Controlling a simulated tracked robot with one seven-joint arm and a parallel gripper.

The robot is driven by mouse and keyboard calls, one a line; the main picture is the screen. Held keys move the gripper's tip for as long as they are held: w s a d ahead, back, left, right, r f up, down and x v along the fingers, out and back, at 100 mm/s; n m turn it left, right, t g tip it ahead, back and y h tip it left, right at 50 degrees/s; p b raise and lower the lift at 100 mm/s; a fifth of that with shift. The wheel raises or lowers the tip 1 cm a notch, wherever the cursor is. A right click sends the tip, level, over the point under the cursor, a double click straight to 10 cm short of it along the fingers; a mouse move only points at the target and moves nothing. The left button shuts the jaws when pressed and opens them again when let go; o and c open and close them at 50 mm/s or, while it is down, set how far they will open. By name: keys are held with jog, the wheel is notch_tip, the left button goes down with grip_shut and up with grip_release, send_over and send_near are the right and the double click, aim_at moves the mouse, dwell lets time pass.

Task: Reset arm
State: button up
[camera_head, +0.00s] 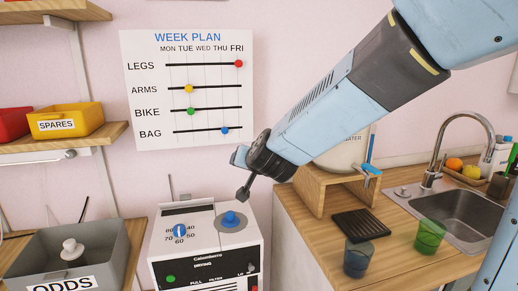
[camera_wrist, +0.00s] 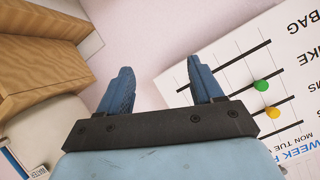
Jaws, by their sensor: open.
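The fingers are small and partly hidden there. The gripper appears clear of everything around it.
A WEEK PLAN board (camera_head: 186,90) hangs on the wall. Below stands a white machine (camera_head: 207,245) with a blue knob (camera_head: 230,219). A wooden stand (camera_head: 317,192), blue glass (camera_head: 357,259), green glass (camera_head: 429,236) and sink (camera_head: 470,215) are at right. A grey ODDS bin (camera_head: 110,262) is at left.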

jog(key=s+d+r+g+h, duration=0.1)
jog(key=s+d+g+h, duration=0.1)
jog(key=s+d, duration=0.9)
jog(key=s+d+r+n+g+h, duration=0.1)
jog(key=s+d+g, duration=0.3)
jog(key=s+d, duration=0.8)
jog(key=d+r+h, duration=0.1)
jog(key=d, duration=0.3)
jog(key=shift+c, duration=0.2)
